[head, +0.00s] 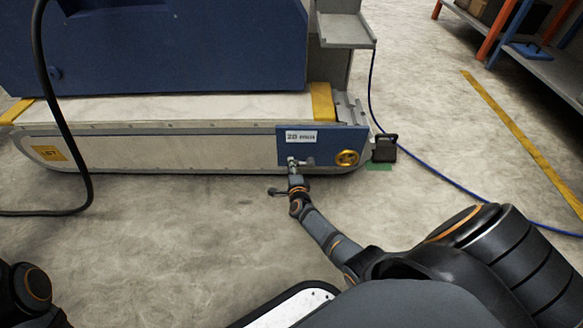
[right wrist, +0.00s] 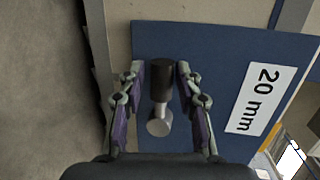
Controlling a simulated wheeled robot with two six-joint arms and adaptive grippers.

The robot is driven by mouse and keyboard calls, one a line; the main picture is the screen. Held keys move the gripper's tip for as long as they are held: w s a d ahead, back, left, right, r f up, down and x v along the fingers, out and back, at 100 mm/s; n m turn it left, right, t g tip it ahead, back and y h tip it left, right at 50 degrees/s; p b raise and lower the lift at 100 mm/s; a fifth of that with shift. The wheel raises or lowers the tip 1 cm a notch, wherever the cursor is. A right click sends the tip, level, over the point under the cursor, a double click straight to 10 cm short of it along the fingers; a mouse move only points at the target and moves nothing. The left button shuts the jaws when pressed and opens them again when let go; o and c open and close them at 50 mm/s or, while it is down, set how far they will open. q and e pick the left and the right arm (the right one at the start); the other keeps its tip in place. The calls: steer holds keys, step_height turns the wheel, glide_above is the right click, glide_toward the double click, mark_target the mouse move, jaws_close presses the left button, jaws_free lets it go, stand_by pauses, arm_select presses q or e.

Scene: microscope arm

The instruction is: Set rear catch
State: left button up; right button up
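A blue panel (head: 322,140) is on the near right end of the long machine base. In the right wrist view this panel (right wrist: 205,50) carries a small lever with a dark grip (right wrist: 161,75) and a silver round end (right wrist: 159,124). I take the lever for the catch. My right gripper (head: 292,166) is at the panel's lower left corner. In the right wrist view its two fingers (right wrist: 158,68) are apart, one on each side of the dark grip, with a visible gap on both sides. My left gripper is out of view.
A white label (right wrist: 258,95) reading "20 mm" is beside the lever. A black pedal-like box (head: 384,149) and blue cable (head: 440,178) lie right of the base. Concrete floor (head: 170,240) in front is clear.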

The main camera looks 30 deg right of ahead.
steer(key=shift+o, duration=0.8)
step_height(320, 180, up, 10)
steer(key=shift+r, duration=0.1)
